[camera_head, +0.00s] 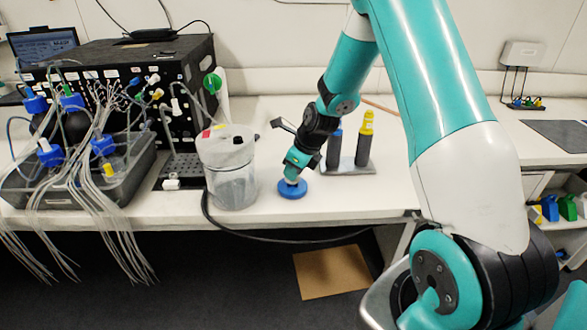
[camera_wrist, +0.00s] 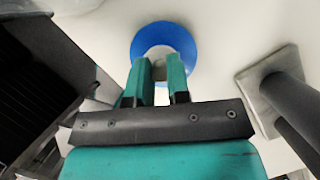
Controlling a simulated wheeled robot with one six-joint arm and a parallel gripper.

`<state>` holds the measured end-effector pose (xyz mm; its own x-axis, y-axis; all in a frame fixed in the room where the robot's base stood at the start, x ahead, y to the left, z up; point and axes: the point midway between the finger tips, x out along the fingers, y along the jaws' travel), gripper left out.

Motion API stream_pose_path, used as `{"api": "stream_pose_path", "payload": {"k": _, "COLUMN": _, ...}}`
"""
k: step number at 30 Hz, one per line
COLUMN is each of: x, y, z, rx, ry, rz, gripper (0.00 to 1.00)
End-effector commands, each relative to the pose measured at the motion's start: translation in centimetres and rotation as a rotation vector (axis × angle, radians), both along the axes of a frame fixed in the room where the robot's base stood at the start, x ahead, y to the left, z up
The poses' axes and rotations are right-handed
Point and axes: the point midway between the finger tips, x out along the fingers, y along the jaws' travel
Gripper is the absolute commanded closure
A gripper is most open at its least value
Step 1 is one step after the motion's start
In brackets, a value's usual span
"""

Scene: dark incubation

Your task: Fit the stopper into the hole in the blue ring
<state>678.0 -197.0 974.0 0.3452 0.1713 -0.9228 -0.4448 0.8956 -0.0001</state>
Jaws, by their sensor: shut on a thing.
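The blue ring (camera_head: 292,190) lies flat on the white bench, right of the grey-white bin. It also shows in the wrist view (camera_wrist: 150,36), just beyond my fingertips. My gripper (camera_head: 292,178) points down directly over the ring. Most of the stopper is hidden by the fingers. Its lower end is over the ring's middle; I cannot tell whether it sits in the hole or just above it.
The bin (camera_head: 232,170) stands close on the left. A stand with dark, yellow-topped and blue-topped tubes (camera_head: 363,145) stands close on the right. Tubed bottles in a dark tray (camera_head: 90,180) are farther left. The bench's front edge is near the ring.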

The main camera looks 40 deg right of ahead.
Motion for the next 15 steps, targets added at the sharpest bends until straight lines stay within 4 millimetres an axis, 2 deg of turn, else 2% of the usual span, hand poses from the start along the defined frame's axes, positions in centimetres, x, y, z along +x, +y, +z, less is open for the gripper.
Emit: {"api": "stream_pose_path", "payload": {"k": 15, "x": 0.0, "y": 0.0, "z": -1.4, "rx": 0.000, "ry": 0.000, "rz": 0.000, "gripper": 1.00}}
